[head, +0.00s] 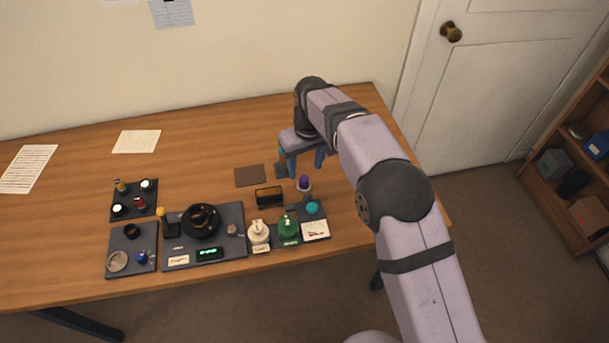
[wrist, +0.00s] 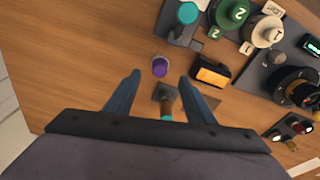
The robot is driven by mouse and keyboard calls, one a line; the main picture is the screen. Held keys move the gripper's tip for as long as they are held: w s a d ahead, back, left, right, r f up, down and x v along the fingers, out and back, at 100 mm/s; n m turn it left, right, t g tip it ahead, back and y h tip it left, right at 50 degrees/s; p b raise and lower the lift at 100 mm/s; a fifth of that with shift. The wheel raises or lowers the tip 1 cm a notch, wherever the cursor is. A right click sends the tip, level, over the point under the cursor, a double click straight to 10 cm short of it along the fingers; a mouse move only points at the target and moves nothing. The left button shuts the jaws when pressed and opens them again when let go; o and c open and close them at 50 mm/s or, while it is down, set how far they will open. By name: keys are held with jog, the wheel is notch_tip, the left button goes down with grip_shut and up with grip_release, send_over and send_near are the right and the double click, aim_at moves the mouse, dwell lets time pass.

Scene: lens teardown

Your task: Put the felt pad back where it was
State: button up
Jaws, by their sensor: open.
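My gripper (head: 306,172) is open, its fingers pointing down over the right part of the table. In the wrist view the two blue fingers (wrist: 160,76) are apart, with nothing gripped. A flat brown square (head: 250,176), which looks like the felt pad, lies on bare wood left of my gripper; in the wrist view it is partly hidden behind the right finger. A small dark plate (head: 281,171) with a teal-topped upright piece (wrist: 167,117) stands near the fingers; the piece shows between them in the wrist view, apart from both.
A purple-topped item (head: 304,183) stands just in front of my gripper. The table's back is mostly clear.

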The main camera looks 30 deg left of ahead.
jog(key=shift+s+d+r+b, duration=0.1)
jog(key=shift+d+r+b, duration=0.05)
jog(key=shift+r, duration=1.1)
jog(key=shift+s+d+r+b, duration=0.1)
jog(key=shift+d+r+b, duration=0.05)
jog(key=shift+r, duration=1.1)
jog(key=w+d+r+m, duration=0.1)
jog(key=w+d+m, duration=0.15)
jog(key=d, duration=1.05)
jog(key=w+d+r+m, duration=0.1)
jog(key=d+m, duration=0.2)
jog(key=d, duration=1)
jog(key=s+d+f+m, duration=0.2)
jog(key=s+d+m, duration=0.1)
jog(key=s+d, duration=0.6)
jog(key=s+d+f+m+h, duration=0.1)
jog(key=s+d+f+m, duration=0.2)
jog(key=s+d, duration=0.6)
jog(key=shift+s+d+g, duration=0.15)
jog(key=shift+d+g, duration=0.25)
jog(key=shift+d, duration=0.4)
jog(key=shift+f, duration=0.1)
